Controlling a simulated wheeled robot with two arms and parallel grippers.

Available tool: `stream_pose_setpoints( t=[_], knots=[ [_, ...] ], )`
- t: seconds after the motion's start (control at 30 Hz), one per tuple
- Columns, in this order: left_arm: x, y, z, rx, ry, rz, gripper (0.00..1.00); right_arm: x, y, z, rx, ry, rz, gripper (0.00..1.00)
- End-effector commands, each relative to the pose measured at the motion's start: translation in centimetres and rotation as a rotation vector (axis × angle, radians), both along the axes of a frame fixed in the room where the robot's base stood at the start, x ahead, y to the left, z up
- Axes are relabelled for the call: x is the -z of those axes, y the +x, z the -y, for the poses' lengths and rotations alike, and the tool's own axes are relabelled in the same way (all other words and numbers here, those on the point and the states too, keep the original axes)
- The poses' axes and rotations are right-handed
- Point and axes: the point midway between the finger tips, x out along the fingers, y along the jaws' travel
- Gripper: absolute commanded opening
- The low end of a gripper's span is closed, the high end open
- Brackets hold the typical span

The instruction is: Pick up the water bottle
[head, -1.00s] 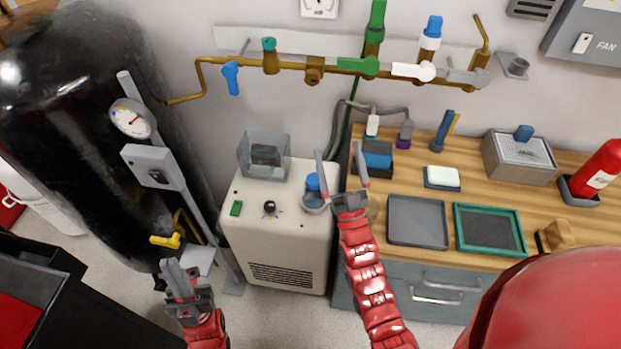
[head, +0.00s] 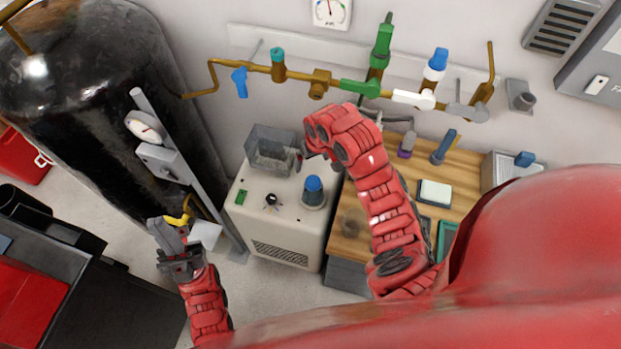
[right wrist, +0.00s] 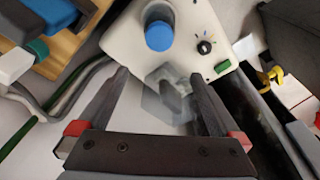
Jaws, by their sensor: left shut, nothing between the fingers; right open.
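A small round container with a blue cap and a grey, see-through body (head: 313,192) stands upright on the white cabinet (head: 262,222); I take it for the water bottle. Its blue cap also shows in the right wrist view (right wrist: 159,36), beyond the fingertips. My right gripper (right wrist: 158,74) is open and empty. In the head view it is mostly hidden by its own wrist, up and left of the bottle. My left gripper (head: 164,226) is shut and empty, low at the left, in front of the black tank.
A clear box (head: 272,150) stands at the back of the cabinet and shows between my right fingers in the wrist view (right wrist: 165,95). A black tank (head: 90,110) is at the left, brass pipes (head: 319,80) cross the wall, and a wooden bench (head: 462,170) is at right.

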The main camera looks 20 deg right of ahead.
Motion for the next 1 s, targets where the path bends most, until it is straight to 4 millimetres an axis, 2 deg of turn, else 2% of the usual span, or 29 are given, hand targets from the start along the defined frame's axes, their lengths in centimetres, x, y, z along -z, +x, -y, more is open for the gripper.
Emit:
stream_pose_setpoints(
  t=[0.07,0.17,0.27,0.5,0.53,0.6,0.67,0.8,1.0],
  knots=[
    [-0.5,0.0,0.0,0.0,0.0,0.0,0.0,-0.8,-1.1,0.3,-0.008,-0.021,-0.054,1.0],
    [-0.1,0.0,0.0,0.0,0.0,0.0,0.0,-0.3,-1.7,0.5,-0.011,-0.031,-0.087,1.0],
    [1.2,0.0,0.0,0.0,0.0,0.0,0.0,1.5,-1.7,0.5,-0.011,-0.031,-0.093,1.0],
    [6.0,0.0,0.0,0.0,0.0,0.0,0.0,7.7,-0.9,0.3,-0.009,-0.029,-0.087,1.0],
    [5.2,0.0,0.0,0.0,0.0,-0.001,0.0,7.7,-0.9,0.2,-0.012,-0.031,-0.09,1.0],
    [4.9,0.0,0.0,0.0,0.0,0.0,0.0,9.1,-0.9,0.3,-0.012,-0.033,-0.095,1.0],
    [4.2,0.0,0.0,0.0,0.0,0.0,0.0,9.5,-0.7,0.2,-0.012,-0.033,-0.091,1.0],
    [3.8,0.0,0.0,0.0,0.0,0.0,0.0,10.8,-0.5,0.2,-0.012,-0.033,-0.089,1.0],
    [3.3,0.0,0.0,0.0,0.0,0.0,0.0,11.5,-0.4,0.2,-0.013,-0.033,-0.088,1.0]
  ],
)
